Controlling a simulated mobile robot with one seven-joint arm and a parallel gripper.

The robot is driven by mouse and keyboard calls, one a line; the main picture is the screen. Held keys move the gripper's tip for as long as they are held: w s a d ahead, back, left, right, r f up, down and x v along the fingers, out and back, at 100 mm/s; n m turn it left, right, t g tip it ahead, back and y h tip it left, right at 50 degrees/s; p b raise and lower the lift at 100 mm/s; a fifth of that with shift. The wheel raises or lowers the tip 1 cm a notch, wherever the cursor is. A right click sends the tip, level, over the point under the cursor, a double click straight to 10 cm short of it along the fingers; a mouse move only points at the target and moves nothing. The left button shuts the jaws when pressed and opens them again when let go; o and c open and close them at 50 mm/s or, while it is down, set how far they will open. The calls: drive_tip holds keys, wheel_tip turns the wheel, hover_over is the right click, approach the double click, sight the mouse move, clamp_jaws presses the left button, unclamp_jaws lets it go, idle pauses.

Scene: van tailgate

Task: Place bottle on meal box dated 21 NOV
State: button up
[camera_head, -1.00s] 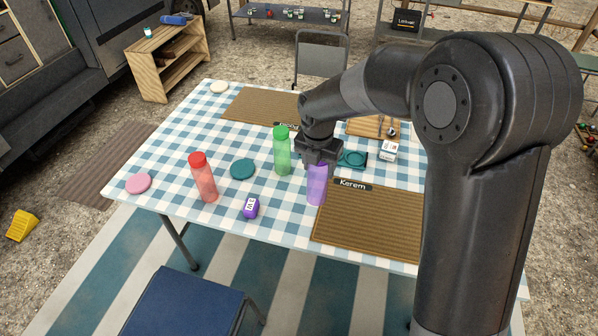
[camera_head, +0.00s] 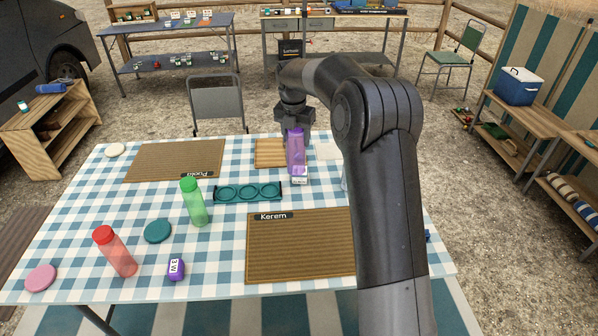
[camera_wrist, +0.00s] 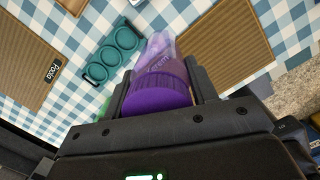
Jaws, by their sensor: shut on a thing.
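My gripper (camera_head: 295,115) is shut on a purple bottle (camera_head: 296,147), which hangs upright near the far edge of the checked table. In the wrist view the bottle's ridged purple cap (camera_wrist: 157,90) sits between my fingers, and lettering like "Kerem" shows on its clear body (camera_wrist: 157,57). I cannot tell whether bottle and box touch. No date 21 NOV is readable; several small labelled containers (camera_head: 187,60) on the back left table are also unreadable.
A wooden board (camera_head: 270,153) lies left of the held bottle. A grey chair (camera_head: 217,103) stands behind.

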drive_tip(key=w+d+m, duration=0.2)
drive_tip(key=w+d, duration=0.5)
drive_tip(key=d, duration=0.5)
drive_tip(key=w+a+f, duration=0.5)
drive_tip(key=a+f, duration=0.4)
drive_tip(key=f, duration=0.1)
drive_tip(key=shift+a, duration=0.35)
drive_tip(key=o, duration=1.2)
drive_tip(key=shift+f, duration=0.15)
drive_tip(key=shift+o, duration=0.2)
